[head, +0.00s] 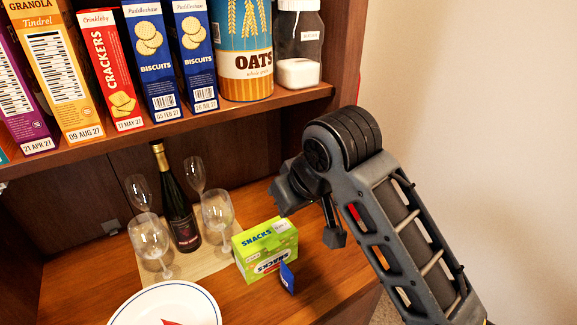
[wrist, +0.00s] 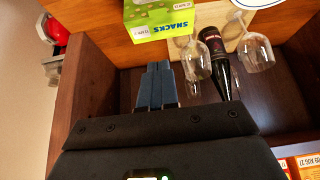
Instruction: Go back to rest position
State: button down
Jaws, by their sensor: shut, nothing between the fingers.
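My gripper (wrist: 154,72) is shut and empty, its two dark fingers together in the wrist view. In the head view my gripper (head: 334,236) hangs in front of the hutch's lower compartment, to the right of the green snacks box (head: 262,243). The snacks box also shows in the wrist view (wrist: 160,20), just beyond the fingertips, with a gap between. My arm comes in from the right side of the head view.
A dark wine bottle (head: 178,205) stands among several glasses (head: 150,240) on a mat. A white plate (head: 130,308) lies in front, and a small blue item (head: 288,278) is by the snacks box. Cereal and biscuit boxes (head: 150,55) line the shelf (head: 180,130) above.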

jog(key=s+a+f+m+t+y, duration=0.2)
jog(key=s+f+m+y, duration=0.1)
jog(key=s+f, duration=0.45)
jog(key=s+d+f+m+t+h, duration=0.1)
jog(key=s+d+f+m+t, duration=0.1)
jog(key=s+d+f, duration=0.3)
jog(key=s+d+f+m+t, duration=0.1)
jog(key=s+d+m+t, duration=0.15)
jog(key=s, duration=0.45)
jog(key=s+d+r+t+h, duration=0.1)
jog(key=s+d+r, duration=0.3)
jog(key=s+d, duration=0.4)
jog(key=s+d+r+t+h, duration=0.2)
jog(key=s+d+r+h, duration=0.2)
jog(key=s+d, duration=0.5)
jog(key=v, duration=0.7)
jog(key=shift+f, duration=0.25)
jog(key=shift+a+n, duration=0.15)
jog(key=shift+n, duration=0.1)
